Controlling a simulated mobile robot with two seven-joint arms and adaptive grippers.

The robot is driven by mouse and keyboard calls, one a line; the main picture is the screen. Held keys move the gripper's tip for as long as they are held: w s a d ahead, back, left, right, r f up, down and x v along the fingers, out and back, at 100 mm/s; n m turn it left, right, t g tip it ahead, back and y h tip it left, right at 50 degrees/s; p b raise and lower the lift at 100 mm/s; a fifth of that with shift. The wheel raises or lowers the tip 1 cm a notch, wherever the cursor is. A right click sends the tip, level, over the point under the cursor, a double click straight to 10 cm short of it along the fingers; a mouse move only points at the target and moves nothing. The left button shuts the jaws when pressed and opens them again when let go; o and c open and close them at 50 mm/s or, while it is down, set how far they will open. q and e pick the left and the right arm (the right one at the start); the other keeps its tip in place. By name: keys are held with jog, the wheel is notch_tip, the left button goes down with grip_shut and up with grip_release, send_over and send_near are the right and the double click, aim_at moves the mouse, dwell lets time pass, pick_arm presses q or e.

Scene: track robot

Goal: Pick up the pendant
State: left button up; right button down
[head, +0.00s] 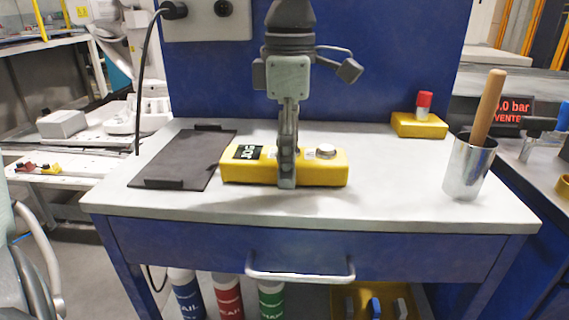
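The pendant (235,172) is a yellow oblong box with a black label and a round pale knob on top. It is at the workbench's middle; I cannot tell whether it rests on the top or hangs just above it. A gripper, apparently my right (287,178), points straight down over it. One grey finger passes in front of the pendant's near side, with its tip near the bottom edge. The other finger is hidden behind, so its grip is unclear. My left gripper is not visible.
A dark tray (160,183) lies left of the pendant on the pale workbench top (400,205). At right stand a metal cup (466,170) with a wooden handle and a yellow box (418,126) with a red button. A drawer handle (300,276) juts out in front.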

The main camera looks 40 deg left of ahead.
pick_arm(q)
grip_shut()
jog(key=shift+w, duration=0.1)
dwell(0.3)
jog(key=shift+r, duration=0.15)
